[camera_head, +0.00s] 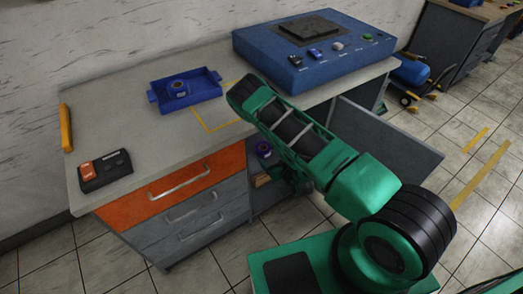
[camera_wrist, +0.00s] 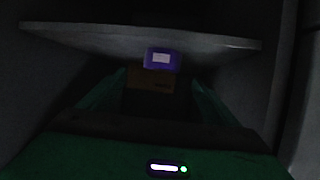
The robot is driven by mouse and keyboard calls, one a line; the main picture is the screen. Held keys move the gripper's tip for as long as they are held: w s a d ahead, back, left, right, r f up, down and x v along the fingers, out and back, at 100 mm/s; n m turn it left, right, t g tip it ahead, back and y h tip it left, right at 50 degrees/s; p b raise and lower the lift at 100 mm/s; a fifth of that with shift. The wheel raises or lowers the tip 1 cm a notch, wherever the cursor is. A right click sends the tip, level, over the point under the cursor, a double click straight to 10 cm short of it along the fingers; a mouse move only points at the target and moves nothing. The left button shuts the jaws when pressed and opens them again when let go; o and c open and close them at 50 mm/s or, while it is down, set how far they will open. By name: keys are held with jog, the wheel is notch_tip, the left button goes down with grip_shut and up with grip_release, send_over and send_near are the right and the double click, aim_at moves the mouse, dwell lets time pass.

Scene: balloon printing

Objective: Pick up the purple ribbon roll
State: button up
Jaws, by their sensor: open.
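A purple roll (camera_head: 263,148) shows inside the open cabinet under the counter, partly hidden by my arm. In the wrist view a purple thing with a pale label (camera_wrist: 162,58), seemingly this roll, overlaps the edge of a grey shelf (camera_wrist: 90,40). My gripper (camera_wrist: 158,73) is inside or at the mouth of the cabinet, with its green fingers apart. The purple thing appears ahead, between and just above the fingertips; the distance is hard to tell. Nothing is seen between the fingers that they touch. In the head view my arm hides most of the cabinet opening.
A cardboard box (camera_wrist: 150,82) is below the purple thing, also in the head view (camera_head: 262,180). The cabinet door (camera_head: 385,140) stands open at right. A blue tray (camera_head: 208,92) holding a blue roll (camera_head: 178,87), a blue machine (camera_head: 315,50) and a small device (camera_head: 105,168) are on the counter.

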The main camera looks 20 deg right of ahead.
aim_at(265, 151)
jog(key=shift+a+x, duration=0.15)
jog(key=shift+x, duration=2.55)
jog(key=shift+a+x, duration=0.15)
jog(key=shift+x, duration=2.55)
jog(key=shift+s, duration=0.1)
jog(key=c, duration=1.2)
